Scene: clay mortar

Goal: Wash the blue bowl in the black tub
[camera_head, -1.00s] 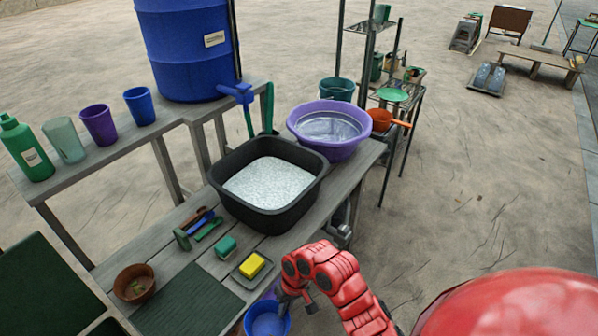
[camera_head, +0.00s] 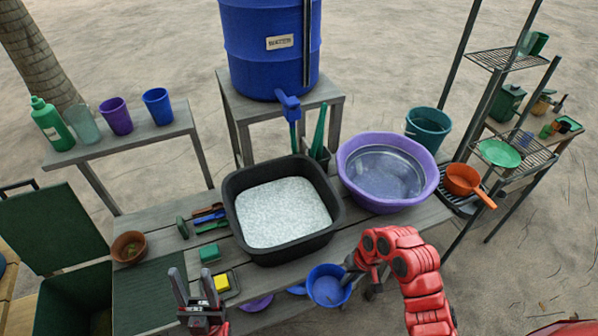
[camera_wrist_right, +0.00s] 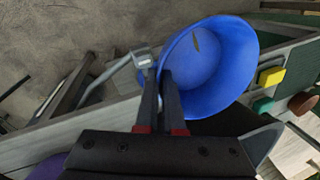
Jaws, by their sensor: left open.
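The blue bowl (camera_head: 326,291) is tilted at the front edge of the bench, in front of the black tub (camera_head: 232,217). My right gripper (camera_head: 352,271) is shut on its rim. In the right wrist view the bowl (camera_wrist_right: 228,62) shows a small brownish mark inside, and the gripper's two fingers (camera_wrist_right: 160,88) pinch its rim. The black tub stands on the bench and is filled with white foam (camera_head: 282,212). My left gripper (camera_head: 193,284) is open and empty, low in front of the yellow sponge (camera_head: 222,283).
A purple basin (camera_head: 387,172) with water stands right of the tub. Green sponge (camera_head: 209,252), brushes (camera_head: 209,215) and a brown bowl (camera_head: 129,247) lie to the left. A blue barrel (camera_head: 262,60) with a blue tap (camera_head: 289,104) stands behind. Cups line the left shelf.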

